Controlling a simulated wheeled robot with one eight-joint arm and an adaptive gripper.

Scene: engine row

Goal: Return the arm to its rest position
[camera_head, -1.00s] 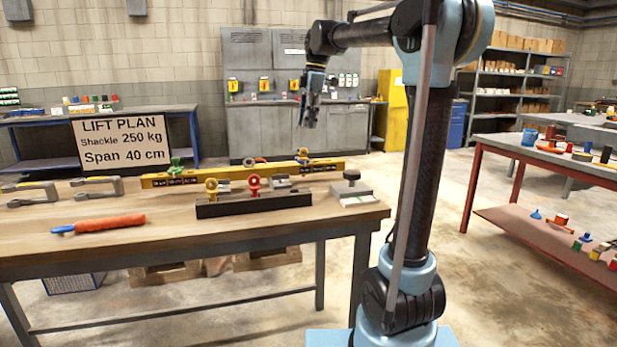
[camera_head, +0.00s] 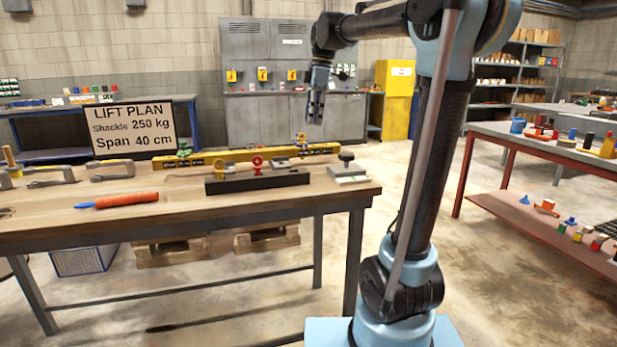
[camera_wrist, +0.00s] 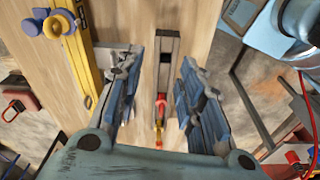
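My arm stands bent at the right of the bench, its forearm reaching left and my gripper (camera_head: 316,112) hanging fingers down, above and behind the bench's far right part. In the wrist view my gripper (camera_wrist: 158,95) has its two fingers wide apart with nothing between them. Below lies the dark rack (camera_wrist: 163,70) with a red shackle (camera_wrist: 158,132); it also shows in the head view (camera_head: 258,182). The gripper is apart from everything on the bench.
A wooden bench (camera_head: 180,213) carries a yellow beam (camera_head: 230,157), a grey block with a black knob (camera_head: 347,172), clamps (camera_head: 110,169) and an orange-handled tool (camera_head: 125,199). A lift plan sign (camera_head: 130,128) stands behind. A red-legged table (camera_head: 560,140) is at right; floor between is clear.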

